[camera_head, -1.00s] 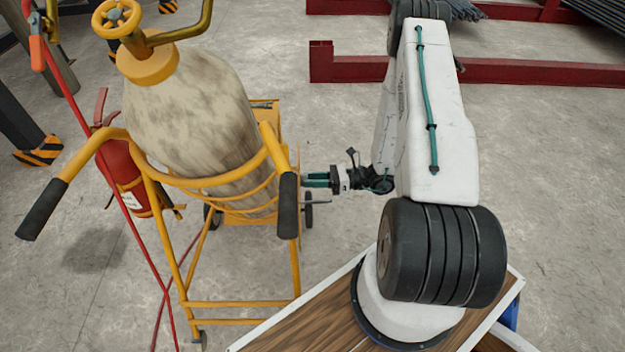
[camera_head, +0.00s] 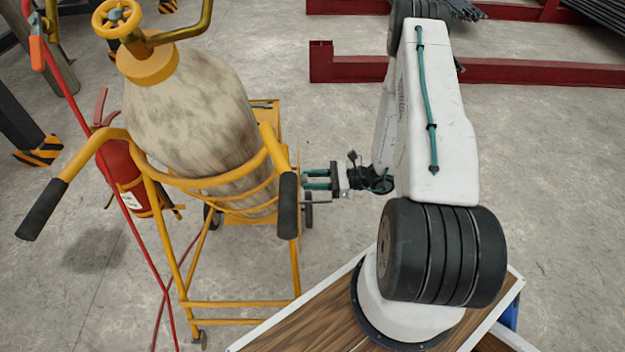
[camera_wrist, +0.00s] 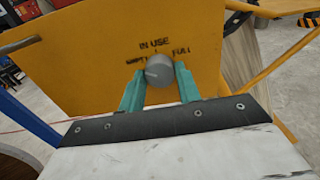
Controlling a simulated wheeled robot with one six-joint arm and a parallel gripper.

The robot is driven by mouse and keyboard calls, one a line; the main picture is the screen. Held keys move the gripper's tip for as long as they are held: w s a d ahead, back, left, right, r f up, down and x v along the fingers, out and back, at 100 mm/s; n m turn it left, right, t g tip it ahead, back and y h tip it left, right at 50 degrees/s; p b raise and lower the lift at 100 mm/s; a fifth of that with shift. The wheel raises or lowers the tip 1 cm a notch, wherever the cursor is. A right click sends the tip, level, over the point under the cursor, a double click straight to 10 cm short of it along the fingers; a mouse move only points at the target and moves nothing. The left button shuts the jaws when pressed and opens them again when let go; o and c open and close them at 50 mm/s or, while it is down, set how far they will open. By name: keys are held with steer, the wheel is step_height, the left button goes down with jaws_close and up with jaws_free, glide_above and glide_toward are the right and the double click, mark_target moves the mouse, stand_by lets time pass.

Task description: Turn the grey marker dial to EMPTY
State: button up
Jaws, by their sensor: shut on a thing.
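The grey marker dial (camera_wrist: 160,71) sits on a yellow plate (camera_wrist: 85,60) in the wrist view. The plate has black lettering: IN USE above the dial, EMPTY at upper left, FULL at upper right. A faint pale line on the dial's face seems to run toward its left side; its exact pointing is hard to tell. My gripper (camera_wrist: 159,75) has its two teal fingers on either side of the dial, shut on it. In the head view my gripper (camera_head: 317,180) reaches the right side of the yellow cylinder cart (camera_head: 240,305); the dial is hidden there.
The cart holds a large worn gas cylinder (camera_head: 190,110) and a red fire extinguisher (camera_head: 120,165). A black-gripped handle (camera_head: 288,205) stands close to my gripper. Red hoses hang at left.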

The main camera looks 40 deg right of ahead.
steer(key=o, duration=1)
steer(key=shift+d, duration=0.1)
steer(key=v, duration=0.7)
steer(key=shift+s+d, duration=0.25)
